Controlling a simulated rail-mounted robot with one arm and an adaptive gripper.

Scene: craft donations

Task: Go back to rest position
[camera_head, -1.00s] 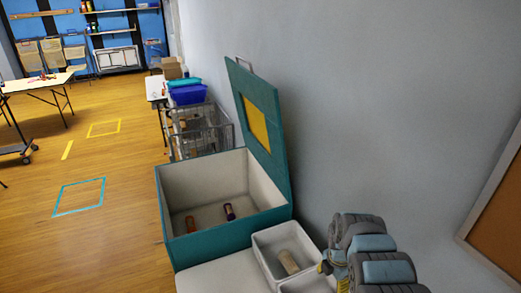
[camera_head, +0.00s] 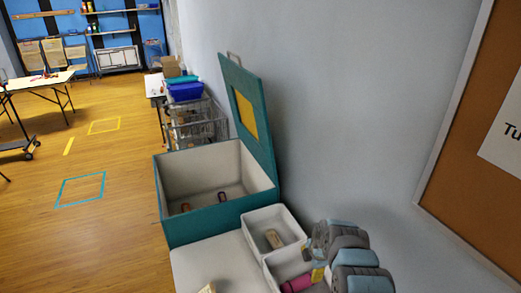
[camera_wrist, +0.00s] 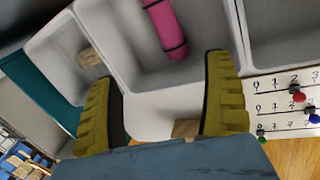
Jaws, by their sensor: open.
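My gripper (camera_wrist: 163,100) is open and empty. Its two yellow ridged fingers are spread over the white bins in the wrist view, with nothing between them held. In the head view, my gripper (camera_head: 316,276) is at the lower right, above the bin with the pink roll, and partly hidden by my arm. The pink roll with dark bands (camera_wrist: 166,25) lies in a white bin (camera_wrist: 212,22); it also shows in the head view (camera_head: 297,283). A tan piece (camera_head: 274,239) lies in the neighbouring white bin (camera_head: 262,214).
A teal chest (camera_head: 212,219) stands open beyond the bins, its lid (camera_head: 268,150) raised by the wall. An orange-brown piece (camera_head: 185,208) and a purple piece (camera_head: 222,197) lie inside. A pale block (camera_head: 208,288) is on the white tabletop (camera_head: 215,264). A corkboard (camera_head: 470,150) hangs at right.

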